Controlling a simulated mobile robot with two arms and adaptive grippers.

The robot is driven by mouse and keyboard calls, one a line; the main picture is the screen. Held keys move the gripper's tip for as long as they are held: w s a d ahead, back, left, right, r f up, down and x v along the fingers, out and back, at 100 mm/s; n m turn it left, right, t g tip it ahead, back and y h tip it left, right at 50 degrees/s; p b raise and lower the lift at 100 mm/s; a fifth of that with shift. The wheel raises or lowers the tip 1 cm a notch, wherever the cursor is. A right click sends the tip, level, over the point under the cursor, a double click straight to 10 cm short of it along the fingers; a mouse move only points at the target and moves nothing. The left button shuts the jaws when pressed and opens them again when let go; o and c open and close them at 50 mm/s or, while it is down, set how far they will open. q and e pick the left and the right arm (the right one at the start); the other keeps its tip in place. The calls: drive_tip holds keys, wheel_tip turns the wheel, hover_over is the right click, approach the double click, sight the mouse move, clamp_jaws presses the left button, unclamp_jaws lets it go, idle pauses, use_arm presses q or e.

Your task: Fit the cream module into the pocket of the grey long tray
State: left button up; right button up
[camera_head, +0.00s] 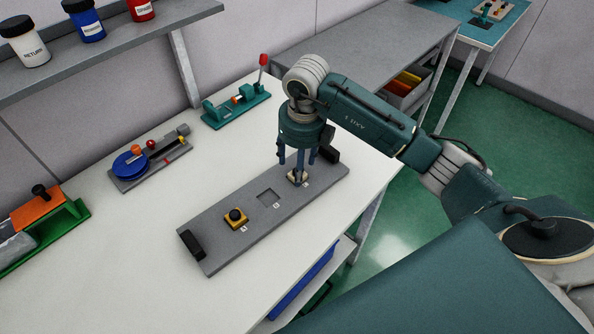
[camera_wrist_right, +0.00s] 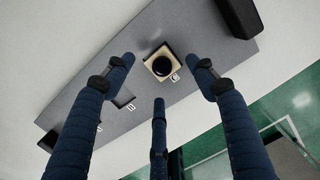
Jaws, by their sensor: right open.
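The grey long tray (camera_head: 220,252) lies on the white table, with spots marked A, B and C. The cream module (camera_head: 298,180), with a black knob, is at C near the tray's right end. It also shows in the wrist view (camera_wrist_right: 150,66); I cannot tell how deep it sits. The pocket at B (camera_head: 268,196) is empty. My right gripper (camera_head: 298,172) points down over the cream module. Its three fingers are spread and apart from the module in the wrist view (camera_wrist_right: 163,74). The left gripper is not in view.
A yellow module (camera_head: 236,217) with a black knob sits at A. Black end blocks (camera_head: 192,244) stand on the tray's ends. Fixtures with a blue disc (camera_head: 130,163), a red-tipped lever (camera_head: 263,62) and an orange block (camera_head: 38,211) stand behind. The front table area is clear.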

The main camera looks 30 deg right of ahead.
wheel_tip(320, 180, up, 9)
drive_tip(key=s+b, duration=0.1)
drive_tip(key=b, duration=0.1)
idle(0.6)
